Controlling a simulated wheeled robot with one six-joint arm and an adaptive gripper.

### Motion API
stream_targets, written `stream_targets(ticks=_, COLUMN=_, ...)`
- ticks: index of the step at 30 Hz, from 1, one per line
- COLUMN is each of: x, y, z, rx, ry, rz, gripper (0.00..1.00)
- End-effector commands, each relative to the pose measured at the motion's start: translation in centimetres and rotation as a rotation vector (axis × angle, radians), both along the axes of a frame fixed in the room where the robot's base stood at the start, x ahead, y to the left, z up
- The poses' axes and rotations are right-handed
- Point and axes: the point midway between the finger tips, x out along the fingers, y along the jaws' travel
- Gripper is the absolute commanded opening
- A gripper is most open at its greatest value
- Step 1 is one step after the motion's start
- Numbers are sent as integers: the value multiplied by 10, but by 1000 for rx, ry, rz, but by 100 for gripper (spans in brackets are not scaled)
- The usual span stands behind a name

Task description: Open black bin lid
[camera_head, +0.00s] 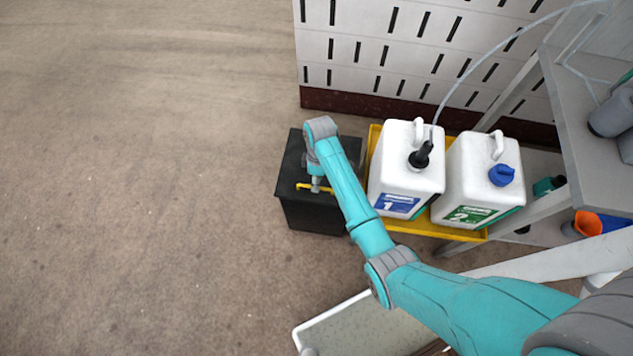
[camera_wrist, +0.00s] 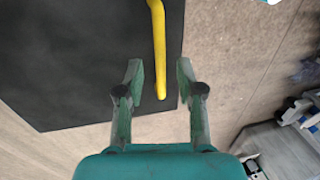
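The black bin (camera_head: 312,212) stands on the floor left of the white canisters. Its black lid (camera_head: 292,160) looks closed. A yellow handle (camera_head: 304,186) lies on the lid and is partly hidden by my arm in the head view. In the wrist view the lid (camera_wrist: 70,60) fills the upper left, with the yellow handle (camera_wrist: 159,60) running down from the top edge. My gripper (camera_wrist: 160,75) is open, with its two fingertips on either side of the handle's lower part. I cannot tell whether a finger touches the handle. In the head view my gripper (camera_head: 316,186) is over the lid.
Two white canisters (camera_head: 408,165) (camera_head: 482,182) stand in a yellow tray (camera_head: 425,229) close to the bin's right. A patterned wall (camera_head: 345,45) is behind. A grey table (camera_head: 590,150) is at the right. A white-rimmed tray (camera_head: 312,334) is at the bottom. The floor at left is clear.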

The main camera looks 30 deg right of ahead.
Motion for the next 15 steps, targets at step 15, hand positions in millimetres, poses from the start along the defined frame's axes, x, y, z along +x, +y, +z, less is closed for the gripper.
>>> stream_targets(ticks=15, x=-2, y=2, z=-14, rx=-1, ry=-1, rz=0, gripper=30)
